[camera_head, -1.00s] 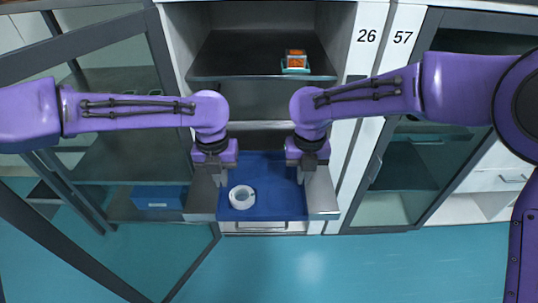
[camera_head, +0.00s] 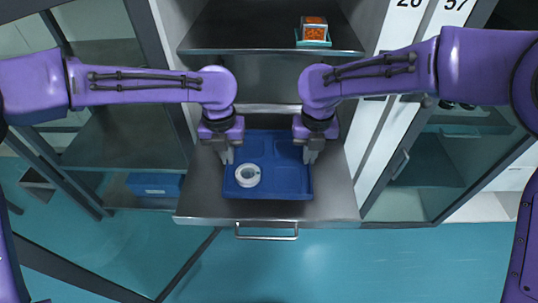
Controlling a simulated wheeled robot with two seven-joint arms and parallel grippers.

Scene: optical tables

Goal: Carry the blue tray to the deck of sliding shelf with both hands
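The blue tray (camera_head: 274,190) is level over the sliding shelf's metal deck (camera_head: 335,195), well inside its edges. It looks on or just above the deck; I cannot tell which. A white ring-shaped part (camera_head: 248,176) lies in the tray's left front. My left gripper (camera_head: 227,157) points down at the tray's left rim, and my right gripper (camera_head: 311,156) points down at its right rim. Both appear shut on the rims, though the fingertips' contact is small in view.
A shelf above holds an orange item (camera_head: 314,25) on a small teal base. The deck's front handle (camera_head: 266,232) faces open teal floor. Glass cabinet doors stand either side. A blue box (camera_head: 155,185) sits low at the left.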

